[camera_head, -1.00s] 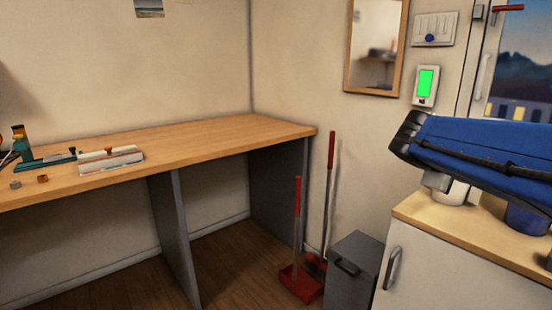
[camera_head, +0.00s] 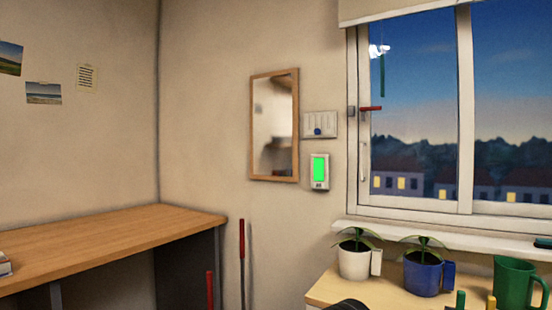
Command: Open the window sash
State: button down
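The window (camera_head: 466,150) fills the right of the view, with a white frame and a dusk scene of trees and houses behind the glass. Its left sash (camera_head: 414,205) appears flush in the frame. A red handle (camera_head: 370,108) sits at the sash's left edge, roughly horizontal, beside a small grey block (camera_head: 351,111) on the frame. A slim pale pull bar (camera_head: 363,162) stands upright below the red handle. My gripper is not in view; only a dark rounded piece, probably of my arm, shows at the bottom edge.
Below the window are the sill (camera_head: 440,238), a plant in a white pot (camera_head: 354,263), one in a blue pot (camera_head: 422,276) and a green mug (camera_head: 514,284) on a wooden-topped cabinet. A mirror (camera_head: 273,125) and a green-screened panel (camera_head: 320,172) hang left.

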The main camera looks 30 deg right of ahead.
aim_at(463, 205)
jog(key=z, duration=1.55)
jog(key=k+l, duration=0.15)
jog(key=i+j, duration=0.15)
